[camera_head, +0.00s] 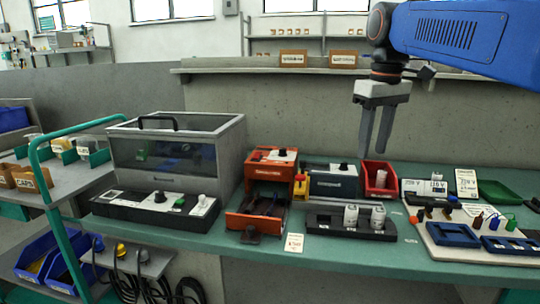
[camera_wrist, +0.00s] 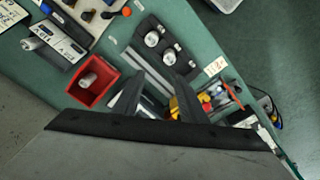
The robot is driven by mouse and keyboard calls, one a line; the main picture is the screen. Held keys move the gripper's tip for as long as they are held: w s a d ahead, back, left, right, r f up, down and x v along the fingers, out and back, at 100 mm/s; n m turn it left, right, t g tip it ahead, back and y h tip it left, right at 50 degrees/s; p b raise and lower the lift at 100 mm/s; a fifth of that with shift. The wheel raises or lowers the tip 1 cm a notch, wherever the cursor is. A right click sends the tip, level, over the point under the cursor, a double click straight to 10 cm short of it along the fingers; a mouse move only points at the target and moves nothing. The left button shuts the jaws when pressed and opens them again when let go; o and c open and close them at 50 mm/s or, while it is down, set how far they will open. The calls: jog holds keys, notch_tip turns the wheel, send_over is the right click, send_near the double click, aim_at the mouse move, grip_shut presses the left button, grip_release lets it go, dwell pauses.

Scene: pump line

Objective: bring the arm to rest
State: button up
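My gripper (camera_head: 373,152) hangs from the blue arm at the upper right in the head view, pointing down above the green bench. Its two grey fingers are apart, with nothing between them. In the wrist view the gripper (camera_wrist: 157,78) also shows parted, empty fingers. Below and around it lie a red bin (camera_head: 379,178), which shows in the wrist view (camera_wrist: 92,88) too, and a black tray (camera_head: 335,220) with white cylindrical parts (camera_head: 351,214). The fingers appear clear of both.
A clear-lidded box (camera_head: 178,152) stands at the left of the bench, with an orange device (camera_head: 270,165) and a blue-grey box (camera_head: 332,182) beside it. White meters (camera_head: 424,188) and a pale board (camera_head: 470,245) stand at right. A green-railed cart (camera_head: 45,170) is far left.

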jog(key=s+d+f+m+t, duration=0.1)
jog(key=s+d+f+m, duration=0.1)
jog(key=s+f, duration=0.9)
jog(key=s+d+f+m+t, duration=0.2)
jog(key=s+f, duration=0.9)
jog(key=f, duration=0.6)
jog(key=shift+s+d+f+m+t, duration=0.3)
jog(key=shift+d+m, duration=0.1)
jog(key=shift+m, duration=0.2)
